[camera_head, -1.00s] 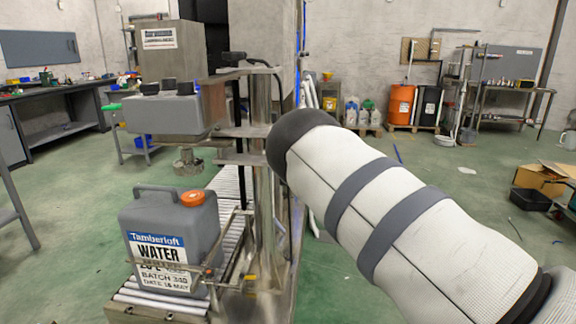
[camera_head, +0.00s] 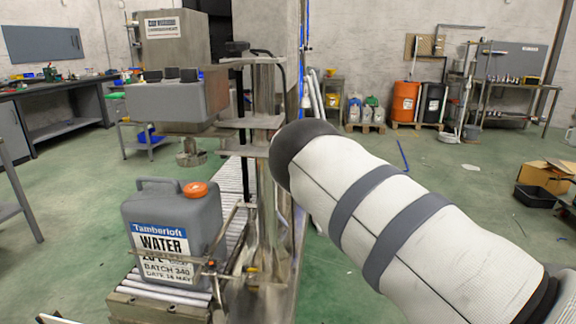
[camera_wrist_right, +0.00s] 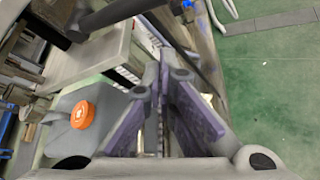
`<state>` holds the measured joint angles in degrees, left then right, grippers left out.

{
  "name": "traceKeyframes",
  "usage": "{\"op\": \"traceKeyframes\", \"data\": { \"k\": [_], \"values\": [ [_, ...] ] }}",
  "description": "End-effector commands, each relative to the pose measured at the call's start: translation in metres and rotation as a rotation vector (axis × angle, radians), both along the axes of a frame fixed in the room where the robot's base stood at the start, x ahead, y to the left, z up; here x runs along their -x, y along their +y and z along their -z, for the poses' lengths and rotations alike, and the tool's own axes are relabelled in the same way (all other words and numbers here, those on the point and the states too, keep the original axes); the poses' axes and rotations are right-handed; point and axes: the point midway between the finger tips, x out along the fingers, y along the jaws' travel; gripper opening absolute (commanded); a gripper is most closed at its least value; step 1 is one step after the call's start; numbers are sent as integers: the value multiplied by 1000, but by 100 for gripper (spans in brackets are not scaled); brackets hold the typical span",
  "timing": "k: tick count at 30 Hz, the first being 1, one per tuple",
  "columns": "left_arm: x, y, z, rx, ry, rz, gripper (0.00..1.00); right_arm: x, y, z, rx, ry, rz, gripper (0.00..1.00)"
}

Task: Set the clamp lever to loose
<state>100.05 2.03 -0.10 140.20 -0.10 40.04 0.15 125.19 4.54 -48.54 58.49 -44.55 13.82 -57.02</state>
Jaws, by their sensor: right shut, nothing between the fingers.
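The filling machine has a grey head box (camera_head: 165,103) on a metal post (camera_head: 264,100) with flat brackets. A small black handle-like part (camera_head: 237,47) sits at the top of the post. I cannot tell for sure which part is the clamp lever or how it is set. My right arm crosses the head view and hides its own gripper there. In the right wrist view my right gripper (camera_wrist_right: 163,82) is shut and empty, its purple-sided fingers together, beside the machine. A dark round bar (camera_wrist_right: 115,14) lies beyond the fingertips. My left gripper is not in view.
A grey water jug (camera_head: 172,225) with an orange cap (camera_head: 195,190) stands on the roller conveyor (camera_head: 135,290) below the head; the cap also shows in the wrist view (camera_wrist_right: 83,115). Thin rails run beside the jug. Green floor right of the machine is open.

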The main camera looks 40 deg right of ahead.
Motion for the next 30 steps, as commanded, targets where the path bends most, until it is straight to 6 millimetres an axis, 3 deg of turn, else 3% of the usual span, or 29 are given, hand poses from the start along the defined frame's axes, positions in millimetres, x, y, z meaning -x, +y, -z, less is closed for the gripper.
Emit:
{"op": "traceKeyframes", "data": {
  "k": [1,3,6,12,30],
  "values": [
    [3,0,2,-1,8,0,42,4,9,8,-1,14,-3,0],
    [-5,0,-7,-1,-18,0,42,15,19,-14,4,0,-2,0],
    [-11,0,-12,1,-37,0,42,30,34,-29,3,-4,0,0],
    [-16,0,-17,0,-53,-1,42,51,56,-42,0,0,0,0],
    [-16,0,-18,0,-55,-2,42,59,63,-44,0,5,0,0]
  ]
}}
